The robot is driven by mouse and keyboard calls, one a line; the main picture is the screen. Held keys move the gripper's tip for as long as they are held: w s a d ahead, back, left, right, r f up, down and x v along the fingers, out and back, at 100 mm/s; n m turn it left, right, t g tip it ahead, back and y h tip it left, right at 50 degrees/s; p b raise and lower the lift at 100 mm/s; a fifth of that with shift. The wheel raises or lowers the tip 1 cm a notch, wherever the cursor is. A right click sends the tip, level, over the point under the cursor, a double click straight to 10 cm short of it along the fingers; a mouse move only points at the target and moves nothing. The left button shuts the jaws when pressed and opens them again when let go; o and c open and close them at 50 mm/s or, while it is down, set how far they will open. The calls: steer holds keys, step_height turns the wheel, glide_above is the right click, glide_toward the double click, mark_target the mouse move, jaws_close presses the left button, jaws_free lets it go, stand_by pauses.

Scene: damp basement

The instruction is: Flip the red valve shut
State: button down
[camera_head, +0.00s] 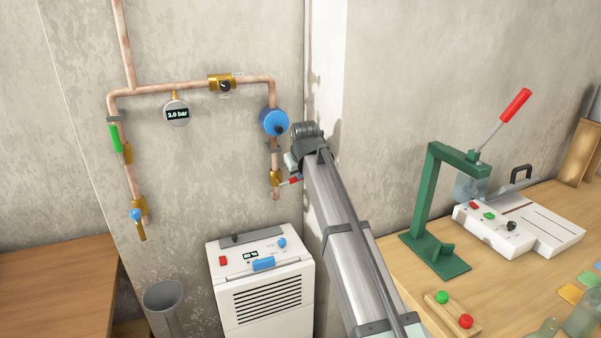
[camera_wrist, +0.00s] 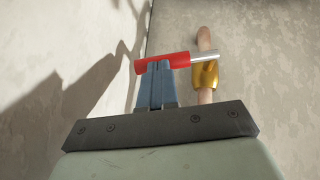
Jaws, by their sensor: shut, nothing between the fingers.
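The red valve handle (camera_wrist: 162,63) lies sideways at the tips of my gripper (camera_wrist: 158,70) in the wrist view. Its silver stem (camera_wrist: 205,56) runs right to the brass valve body (camera_wrist: 205,77) on a copper pipe. In the head view the red handle (camera_head: 295,180) sticks out to the right of the brass valve (camera_head: 275,178), roughly across the pipe. My gripper's fingers are shut together, with nothing between them. Their tips are at or against the handle; exact contact cannot be told. In the head view my arm hides the fingers.
A blue round device (camera_head: 273,122) sits on the pipe above the valve. A green-handled valve (camera_head: 115,139) and a gauge (camera_head: 177,113) are further left. A white dehumidifier (camera_head: 262,280) stands below. A wall corner is close to my arm. A workbench (camera_head: 390,270) with a green press (camera_head: 440,205) is at right.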

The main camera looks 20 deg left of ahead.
steer(key=shift+w+d+f+g+y, duration=0.15)
steer(key=shift+f+g+y, duration=0.05)
steer(key=shift+f, duration=0.15)
steer(key=shift+w+d+f+g+y, duration=0.15)
steer(key=shift+f+g+y, duration=0.05)
steer(key=shift+f, duration=0.15)
steer(key=shift+r, duration=0.15)
